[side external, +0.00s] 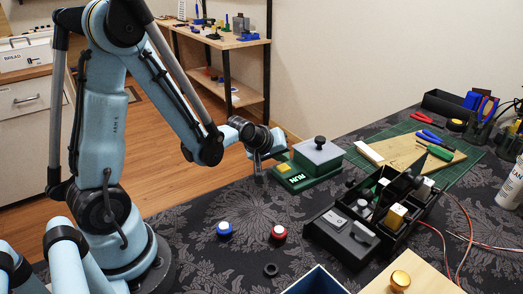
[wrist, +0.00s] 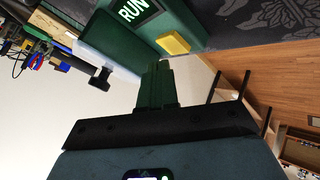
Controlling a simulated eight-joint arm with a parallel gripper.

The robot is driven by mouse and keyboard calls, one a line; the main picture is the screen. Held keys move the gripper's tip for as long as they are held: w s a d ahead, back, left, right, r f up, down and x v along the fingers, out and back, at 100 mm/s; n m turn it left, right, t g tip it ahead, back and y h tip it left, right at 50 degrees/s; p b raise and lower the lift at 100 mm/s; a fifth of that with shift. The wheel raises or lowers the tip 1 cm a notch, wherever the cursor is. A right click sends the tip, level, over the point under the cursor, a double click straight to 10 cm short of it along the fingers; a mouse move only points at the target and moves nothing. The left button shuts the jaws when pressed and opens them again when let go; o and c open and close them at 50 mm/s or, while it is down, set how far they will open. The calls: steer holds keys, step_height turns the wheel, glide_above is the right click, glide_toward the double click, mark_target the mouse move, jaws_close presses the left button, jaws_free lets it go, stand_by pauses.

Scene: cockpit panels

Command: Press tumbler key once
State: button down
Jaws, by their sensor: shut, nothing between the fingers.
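The tumbler is a green box with a grey lid and black knob (side external: 319,155); it also shows in the wrist view (wrist: 118,50). Its yellow key (side external: 284,168) sits beside a RUN label on the low front part. In the wrist view the key (wrist: 173,44) lies just beyond my fingertips. My gripper (side external: 258,180) points down at the left end of the tumbler, near the key. Its fingers (wrist: 157,66) are shut with nothing between them. They appear apart from the key; the exact height gap cannot be told.
A black box (side external: 342,236) and a divided black tray (side external: 397,205) stand to the right. Cloth left of the tumbler is clear.

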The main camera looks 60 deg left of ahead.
mark_target(281, 172)
steer(key=shift+r, duration=2.5)
steer(key=shift+d, duration=0.1)
steer(key=s+d+r+m+g+h, duration=0.1)
steer(key=s+d+r+m, duration=0.1)
steer(key=s+d+m, duration=0.2)
steer(key=s+d+r+m+g, duration=0.1)
steer(key=s+d+r+m, duration=0.1)
steer(key=s+d+m, duration=0.2)
steer(key=s+m, duration=0.3)
steer(key=s, duration=0.2)
steer(key=shift+s+d+r+h, duration=0.25)
steer(key=shift+d+h, duration=0.15)
